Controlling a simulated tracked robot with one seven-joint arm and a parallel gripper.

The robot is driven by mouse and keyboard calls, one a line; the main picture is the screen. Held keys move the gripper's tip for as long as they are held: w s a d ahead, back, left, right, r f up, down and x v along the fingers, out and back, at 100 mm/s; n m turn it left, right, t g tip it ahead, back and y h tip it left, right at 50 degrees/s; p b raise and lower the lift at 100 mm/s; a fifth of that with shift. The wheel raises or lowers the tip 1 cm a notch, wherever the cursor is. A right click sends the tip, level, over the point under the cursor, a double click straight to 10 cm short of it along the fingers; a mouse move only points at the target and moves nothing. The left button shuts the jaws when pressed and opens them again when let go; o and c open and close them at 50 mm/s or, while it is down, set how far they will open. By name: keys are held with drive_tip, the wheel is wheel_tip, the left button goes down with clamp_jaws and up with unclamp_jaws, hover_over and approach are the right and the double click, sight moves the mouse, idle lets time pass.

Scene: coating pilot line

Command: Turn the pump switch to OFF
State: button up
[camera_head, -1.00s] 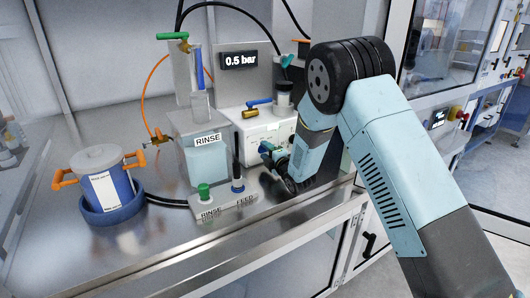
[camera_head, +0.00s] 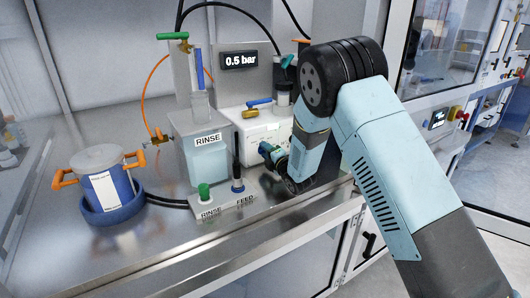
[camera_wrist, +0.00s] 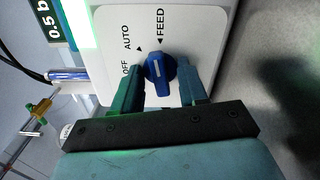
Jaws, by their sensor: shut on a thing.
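The pump switch is a blue knob (camera_wrist: 160,70) on a white panel (camera_wrist: 205,20) marked OFF, AUTO and FEED in the wrist view. My gripper (camera_wrist: 162,78) is shut on the knob, with one teal finger on each side. A pale mark on the knob runs roughly up and down in that view, with FEED above it; I cannot tell exactly which label it points to. In the head view my gripper (camera_head: 270,153) is at the front of the white pump box (camera_head: 262,127), and the knob is mostly hidden by it.
A RINSE tank (camera_head: 200,160) stands left of the box. A valve block (camera_head: 224,206) with green and dark fittings is in front. A lidded vessel with orange handles (camera_head: 108,185) sits further left. A display (camera_head: 239,60) reads 0.5 bar. The bench front is clear.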

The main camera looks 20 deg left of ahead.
drive_tip(key=n, duration=0.4)
drive_tip(key=shift+s+f, duration=0.1)
drive_tip(key=shift+f, duration=0.15)
drive_tip(key=n, duration=0.3)
drive_tip(key=shift+d, duration=0.1)
drive_tip(key=n, duration=0.4)
drive_tip(key=shift+f, duration=0.1)
drive_tip(key=n, duration=0.3)
drive_tip(key=shift+n, duration=0.4)
drive_tip(key=o, duration=0.8)
drive_tip(key=shift+n, duration=0.3)
drive_tip(key=shift+c, duration=0.2)
drive_tip(key=o, duration=0.5)
drive_tip(key=shift+r, duration=0.2)
drive_tip(key=shift+o, duration=0.2)
